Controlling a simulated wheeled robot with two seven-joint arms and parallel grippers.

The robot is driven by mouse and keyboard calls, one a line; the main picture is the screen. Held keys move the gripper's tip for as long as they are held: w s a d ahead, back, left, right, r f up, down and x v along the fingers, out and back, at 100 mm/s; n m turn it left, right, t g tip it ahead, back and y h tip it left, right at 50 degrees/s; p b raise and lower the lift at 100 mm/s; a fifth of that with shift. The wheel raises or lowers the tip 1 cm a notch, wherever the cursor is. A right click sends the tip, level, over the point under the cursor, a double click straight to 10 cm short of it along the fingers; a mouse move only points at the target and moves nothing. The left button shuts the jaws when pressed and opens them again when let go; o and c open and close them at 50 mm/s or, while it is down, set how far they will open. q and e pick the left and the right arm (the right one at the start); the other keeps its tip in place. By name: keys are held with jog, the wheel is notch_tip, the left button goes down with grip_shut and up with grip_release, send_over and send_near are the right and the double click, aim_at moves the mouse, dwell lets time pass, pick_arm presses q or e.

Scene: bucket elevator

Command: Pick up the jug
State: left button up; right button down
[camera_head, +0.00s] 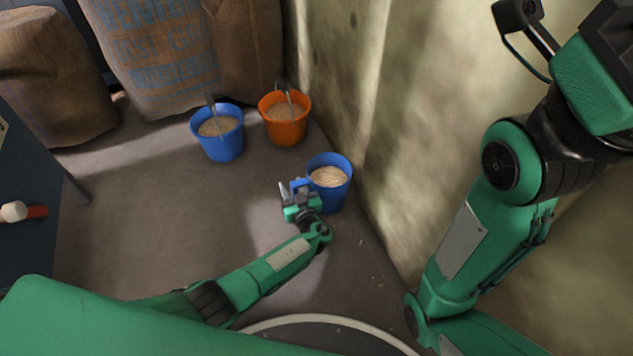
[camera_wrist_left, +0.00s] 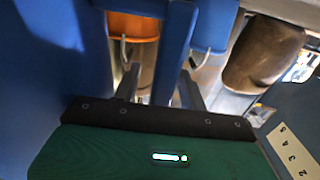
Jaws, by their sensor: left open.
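The blue jug (camera_head: 330,199) stands upright on the floor close to the wall, holding pale grain (camera_head: 328,176). Its handle (camera_head: 299,184) points left, toward my left gripper (camera_head: 297,201). In the left wrist view the jug's body (camera_wrist_left: 45,70) fills the left side, and its handle (camera_wrist_left: 178,45) runs down between the two open fingers of the left gripper (camera_wrist_left: 160,88). I cannot tell whether the fingers touch the handle. My right arm is on the right of the head view; its gripper is out of frame.
A blue bucket (camera_head: 221,149) and an orange bucket (camera_head: 287,131), both with grain and a scoop handle, stand farther back. Burlap sacks (camera_head: 160,60) line the back. The wall (camera_head: 400,150) rises close right of the jug. The floor to the left is clear, up to a dark table (camera_head: 30,165).

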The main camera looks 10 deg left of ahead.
pick_arm(q)
grip_shut()
dwell(1.3)
jog(key=shift+r, duration=0.15)
